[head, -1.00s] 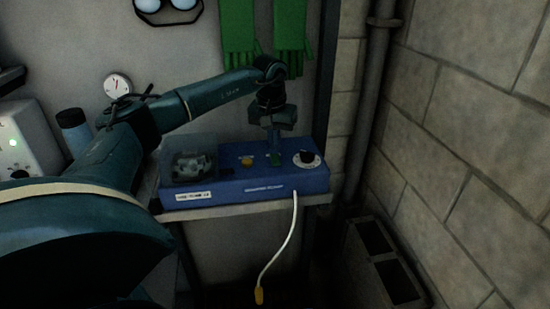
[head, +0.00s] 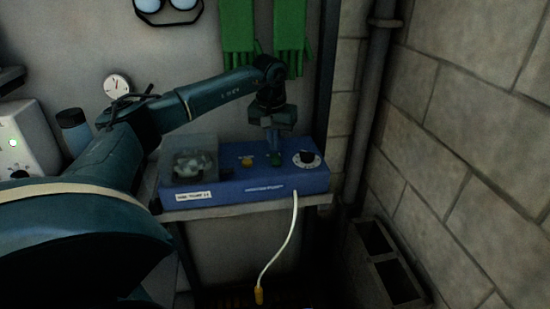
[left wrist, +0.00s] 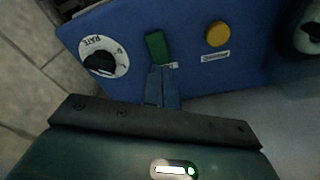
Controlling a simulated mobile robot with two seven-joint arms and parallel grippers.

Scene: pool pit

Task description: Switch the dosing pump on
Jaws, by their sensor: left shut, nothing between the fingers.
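The dosing pump (head: 240,192) is a blue box on a shelf, with a clear cover (head: 186,157) over its pump head at the left. On its top are a yellow button (head: 247,162), a green switch (head: 276,159) and a black rate knob (head: 307,158). My left gripper (head: 275,148) is shut and empty, pointing down at the green switch. In the left wrist view its fingertips (left wrist: 162,68) are close to the near edge of the green switch (left wrist: 157,46); I cannot tell whether they touch. My right gripper is not in view.
A white cable (head: 282,250) with a yellow end hangs from the pump's front. Green gloves (head: 240,35) hang behind my left arm. A pipe (head: 365,100) and block wall (head: 460,130) stand at the right. A white box with a green light (head: 20,142) is at the left.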

